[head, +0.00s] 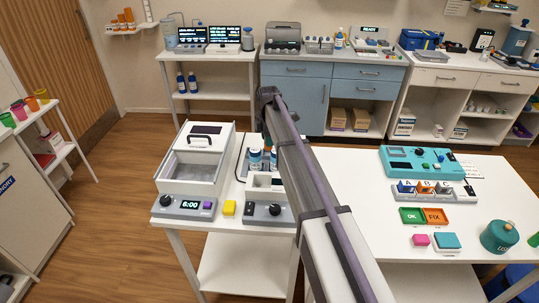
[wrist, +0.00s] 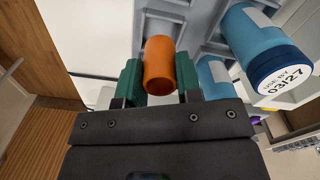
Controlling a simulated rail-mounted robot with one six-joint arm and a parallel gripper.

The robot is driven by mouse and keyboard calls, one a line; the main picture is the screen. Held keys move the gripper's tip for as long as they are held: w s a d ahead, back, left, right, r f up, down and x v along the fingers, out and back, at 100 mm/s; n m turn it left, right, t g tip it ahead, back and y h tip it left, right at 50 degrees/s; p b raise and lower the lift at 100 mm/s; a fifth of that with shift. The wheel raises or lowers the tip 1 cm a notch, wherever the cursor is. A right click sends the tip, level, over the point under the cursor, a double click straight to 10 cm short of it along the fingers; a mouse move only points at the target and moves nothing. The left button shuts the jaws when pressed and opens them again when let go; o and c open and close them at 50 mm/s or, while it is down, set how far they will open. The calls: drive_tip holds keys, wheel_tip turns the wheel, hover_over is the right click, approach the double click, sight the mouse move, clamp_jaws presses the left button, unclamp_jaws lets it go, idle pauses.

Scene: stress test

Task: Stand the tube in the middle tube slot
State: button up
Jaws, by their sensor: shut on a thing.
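In the wrist view, an orange tube (wrist: 158,62) sits between the two green fingers of my gripper (wrist: 158,77), which is shut on it. A grey rack (wrist: 200,18) with recesses lies just beyond the tube. I cannot tell whether the tube's far end touches the rack or is inside a slot. In the head view, my arm crosses the white table and hides the gripper and tube. Part of the holder device (head: 265,181) shows beside the arm; its slots are largely hidden.
Blue bottles stand in the rack close to the gripper: a large one marked USE BY 03/27 (wrist: 262,50) and another (wrist: 212,76). A teal device (head: 425,163) is right.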

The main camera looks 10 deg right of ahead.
wheel_tip(320, 180, down, 4)
drive_tip(key=b, duration=0.4)
drive_tip(key=shift+r, duration=0.35)
drive_tip(key=shift+f, duration=0.25)
drive_tip(key=o, duration=1)
wheel_tip(320, 180, up, 13)
drive_tip(key=p, duration=1.3)
drive_tip(key=s+m, duration=0.6)
drive_tip(key=s, duration=0.6)
drive_tip(key=s+f+m+b, duration=0.1)
drive_tip(key=s+m, duration=0.6)
drive_tip(key=s, duration=0.5)
drive_tip(key=s+m, duration=0.6)
drive_tip(key=s, duration=0.6)
drive_tip(key=shift+s+d+f, duration=0.1)
drive_tip(key=shift+s+f, duration=0.1)
drive_tip(key=shift+s, duration=0.2)
